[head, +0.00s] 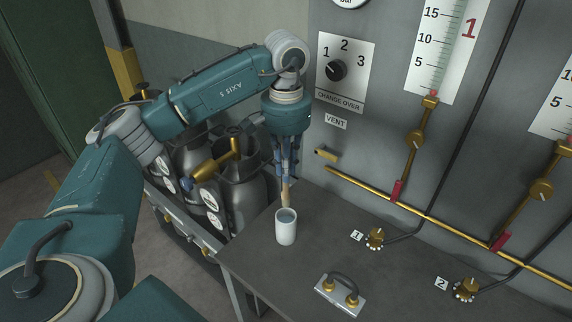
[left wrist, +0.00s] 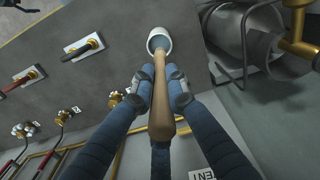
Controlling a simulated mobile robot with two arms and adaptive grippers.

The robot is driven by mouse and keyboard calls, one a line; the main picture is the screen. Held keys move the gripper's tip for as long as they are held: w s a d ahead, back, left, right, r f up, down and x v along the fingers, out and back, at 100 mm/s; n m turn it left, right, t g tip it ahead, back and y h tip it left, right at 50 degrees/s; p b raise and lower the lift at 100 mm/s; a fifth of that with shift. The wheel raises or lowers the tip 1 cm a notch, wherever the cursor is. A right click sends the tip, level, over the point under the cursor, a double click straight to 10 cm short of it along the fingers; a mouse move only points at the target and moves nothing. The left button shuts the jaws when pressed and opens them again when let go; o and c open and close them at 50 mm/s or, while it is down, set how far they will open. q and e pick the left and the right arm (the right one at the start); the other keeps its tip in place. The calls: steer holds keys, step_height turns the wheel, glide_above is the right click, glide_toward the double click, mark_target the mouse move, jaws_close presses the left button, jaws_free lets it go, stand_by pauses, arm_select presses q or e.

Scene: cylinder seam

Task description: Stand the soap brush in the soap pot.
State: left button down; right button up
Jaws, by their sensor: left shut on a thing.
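The soap brush has a tan wooden handle (head: 285,193) and hangs about upright below my left gripper (head: 286,172). The gripper's blue fingers are shut on the handle; the wrist view shows the fingertips (left wrist: 158,88) on both sides of the wood (left wrist: 159,112). The soap pot (head: 286,230) is a small white cup standing upright on the dark bench, directly below the gripper. In the left wrist view the brush's grey lower end overlaps the mouth of the pot (left wrist: 153,34). I cannot tell whether its tip is inside or just above the rim. My right gripper is not in view.
The dark bench (head: 262,262) has a plate with a black handle (head: 341,294) and brass valves (head: 375,238) to the right of the pot. Grey gas cylinders (head: 243,185) stand left of the bench. A gauge panel with brass pipes rises behind.

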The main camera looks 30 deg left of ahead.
mark_target(286, 192)
arm_select(q)
steer(key=shift+f+b, duration=3.45)
steer(key=shift+f, duration=1.55)
steer(key=c, duration=1.6)
jaws_free()
steer(key=shift+c, duration=0.2)
step_height(286, 192, up, 12)
